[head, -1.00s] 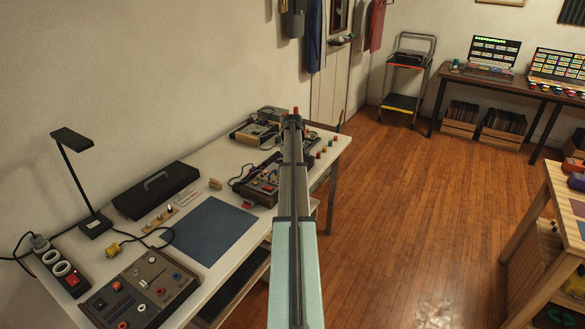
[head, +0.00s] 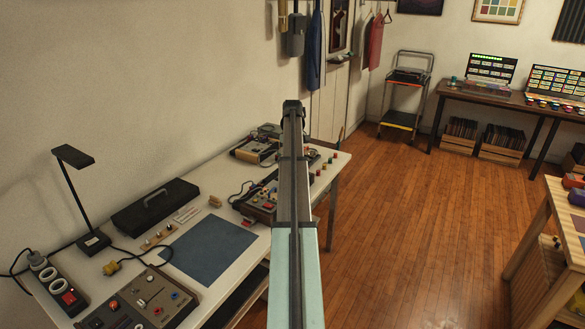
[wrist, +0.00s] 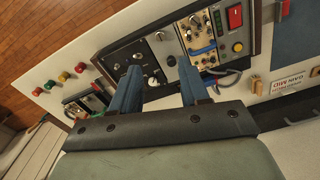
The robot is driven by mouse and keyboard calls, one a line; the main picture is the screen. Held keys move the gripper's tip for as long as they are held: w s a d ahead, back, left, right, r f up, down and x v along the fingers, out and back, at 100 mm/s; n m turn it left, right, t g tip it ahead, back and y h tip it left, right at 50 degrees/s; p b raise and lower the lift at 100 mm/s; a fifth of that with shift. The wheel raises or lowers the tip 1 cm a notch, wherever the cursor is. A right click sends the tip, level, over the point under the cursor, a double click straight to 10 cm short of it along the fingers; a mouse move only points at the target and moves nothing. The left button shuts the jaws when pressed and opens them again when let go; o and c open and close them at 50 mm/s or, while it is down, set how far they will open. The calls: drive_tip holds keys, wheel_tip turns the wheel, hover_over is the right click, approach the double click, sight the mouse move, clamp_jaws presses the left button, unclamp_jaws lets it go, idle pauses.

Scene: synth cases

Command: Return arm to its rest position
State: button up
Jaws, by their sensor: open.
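My arm (head: 294,220) stretches forward from the bottom middle of the head view, over the right part of the white workbench (head: 225,208). My gripper is at its far end, where its fingers are hard to make out. In the wrist view my gripper (wrist: 152,68) shows two blue fingers spread apart with nothing between them.
A black desk lamp (head: 75,157), a black case (head: 155,205), a blue mat (head: 210,248) and a switch console (head: 142,300) occupy the bench's left side. Coloured knobs (head: 318,172) stand near its right edge. The wooden floor (head: 410,220) is clear to the right.

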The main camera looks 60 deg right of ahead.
drive_tip(key=shift+r, duration=0.55)
